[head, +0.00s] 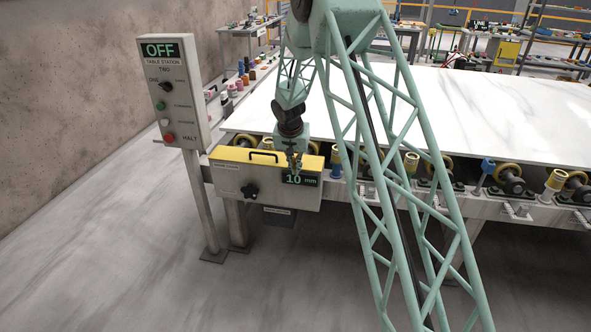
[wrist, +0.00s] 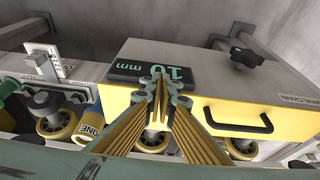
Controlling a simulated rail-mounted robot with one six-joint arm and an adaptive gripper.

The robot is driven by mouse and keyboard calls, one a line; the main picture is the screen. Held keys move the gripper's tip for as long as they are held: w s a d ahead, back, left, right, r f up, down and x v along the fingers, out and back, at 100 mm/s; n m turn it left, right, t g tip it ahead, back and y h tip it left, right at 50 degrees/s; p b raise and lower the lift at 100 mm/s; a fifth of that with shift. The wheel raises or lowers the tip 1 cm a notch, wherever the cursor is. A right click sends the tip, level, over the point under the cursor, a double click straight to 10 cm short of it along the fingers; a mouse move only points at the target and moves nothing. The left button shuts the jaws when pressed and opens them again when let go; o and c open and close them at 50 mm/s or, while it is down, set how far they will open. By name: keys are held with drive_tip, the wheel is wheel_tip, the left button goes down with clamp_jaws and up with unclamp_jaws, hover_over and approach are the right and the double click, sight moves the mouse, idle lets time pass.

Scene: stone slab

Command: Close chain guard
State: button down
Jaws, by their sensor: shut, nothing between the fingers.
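The chain guard looks to be the grey box with a yellow top (head: 232,154) at the near left end of the slab table; I cannot tell how far it is open. A black handle (head: 264,156) is on its yellow part, and a black knob (head: 250,190) is on its grey front. In the wrist view the yellow face (wrist: 290,122) and handle (wrist: 238,124) lie right of my gripper. My gripper (head: 294,172) is shut and empty, pointing down in front of the 10 mm display (head: 300,180). In the wrist view its fingertips (wrist: 160,88) overlap the display's edge; contact is unclear.
A white stone slab (head: 450,115) lies on the table behind. Yellow rollers (wrist: 60,122) and blue fittings (head: 487,166) line its near edge. A control post (head: 175,95) reading OFF stands at left. The floor in front is clear.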

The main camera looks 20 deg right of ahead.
idle(0.3)
drive_tip(key=s+a+r+p, duration=0.2)
drive_tip(key=s+a+r, duration=0.3)
drive_tip(key=s, duration=0.3)
drive_tip(key=shift+a+r, duration=0.15)
drive_tip(key=shift+r, duration=0.4)
idle(0.6)
drive_tip(key=shift+s, duration=0.1)
